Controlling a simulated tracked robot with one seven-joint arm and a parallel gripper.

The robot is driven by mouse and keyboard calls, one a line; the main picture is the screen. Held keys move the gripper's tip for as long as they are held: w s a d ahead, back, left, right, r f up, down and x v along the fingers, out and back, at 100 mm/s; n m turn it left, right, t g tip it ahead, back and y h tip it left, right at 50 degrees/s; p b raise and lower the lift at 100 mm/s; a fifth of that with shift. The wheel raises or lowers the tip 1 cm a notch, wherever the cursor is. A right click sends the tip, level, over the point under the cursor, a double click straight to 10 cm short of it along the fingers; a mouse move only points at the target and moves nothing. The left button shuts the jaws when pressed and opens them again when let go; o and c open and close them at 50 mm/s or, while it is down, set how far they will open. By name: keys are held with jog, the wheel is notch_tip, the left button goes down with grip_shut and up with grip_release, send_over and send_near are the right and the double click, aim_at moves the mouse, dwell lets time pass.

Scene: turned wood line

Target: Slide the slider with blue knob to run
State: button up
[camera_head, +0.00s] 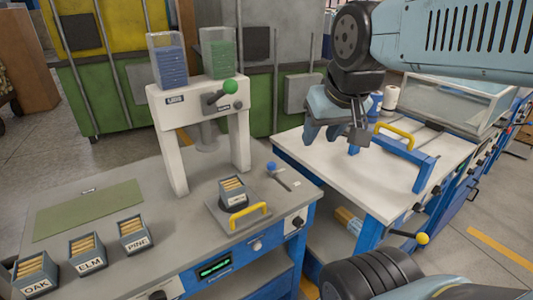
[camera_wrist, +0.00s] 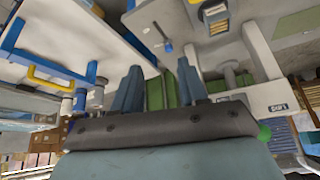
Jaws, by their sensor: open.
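The slider's blue knob (camera_head: 271,166) stands on the grey bench top near its right edge, right of the white press frame. A short dark slot or rod runs from it toward the front right, with a small white label (camera_head: 296,184) beside it, too small to read. The blue knob also shows in the wrist view (camera_wrist: 168,47), beyond my fingertips. My gripper (camera_head: 335,138) is open and empty. It hangs above and to the right of the knob, over the neighbouring white bench, clear of the knob. Its two fingers show apart in the wrist view (camera_wrist: 160,88).
The white press frame (camera_head: 170,140) with a green-knobbed lever (camera_head: 230,87) stands left of the slider. A yellow handle (camera_head: 250,218) and a small box (camera_head: 233,193) sit in front. Boxes of oak, elm and pine stand front left. A blue frame (camera_head: 425,170) stands right.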

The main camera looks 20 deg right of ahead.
jog(key=shift+a, duration=0.15)
jog(key=shift+o, duration=1.3)
jog(key=shift+w, duration=0.2)
jog(key=shift+o, duration=0.3)
jog(key=shift+w+r, duration=0.1)
jog(key=shift+w, duration=0.25)
jog(key=m+g, duration=0.6)
jog(key=m, duration=0.5)
send_over(272, 163)
notch_tip(272, 163, down, 12)
notch_tip(272, 163, down, 14)
jog(key=shift+r, duration=0.2)
jog(key=shift+w, duration=0.1)
grip_shut()
